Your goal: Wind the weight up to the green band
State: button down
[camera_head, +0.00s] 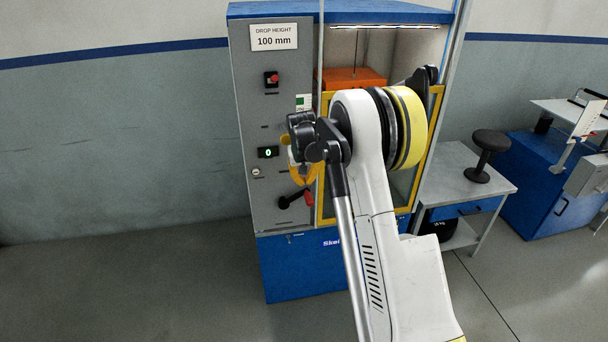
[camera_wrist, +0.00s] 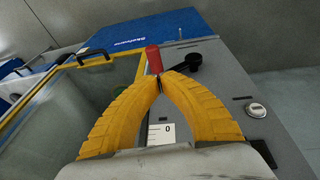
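The crank on the grey panel has a red handle (camera_head: 308,197) and a black arm (camera_head: 290,200). In the wrist view, which is upside down, the red handle (camera_wrist: 153,58) lies just beyond my fingertips and the black arm (camera_wrist: 185,67) runs to the right. My gripper (camera_wrist: 161,80) has yellow fingers drawn together, tips almost meeting. I cannot tell whether they touch the handle. A white scale (camera_wrist: 161,133) marked 0 shows between the fingers. A green band (camera_head: 301,101) shows higher on the panel. An orange block (camera_head: 352,78), apparently the weight, is inside the cabinet; my arm hides part of the cabinet.
The floor at left is clear.

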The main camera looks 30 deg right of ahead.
aim_at(305, 196)
jog(key=b+x, duration=0.2)
jog(key=x, duration=0.6)
jog(key=shift+w+f, duration=0.1)
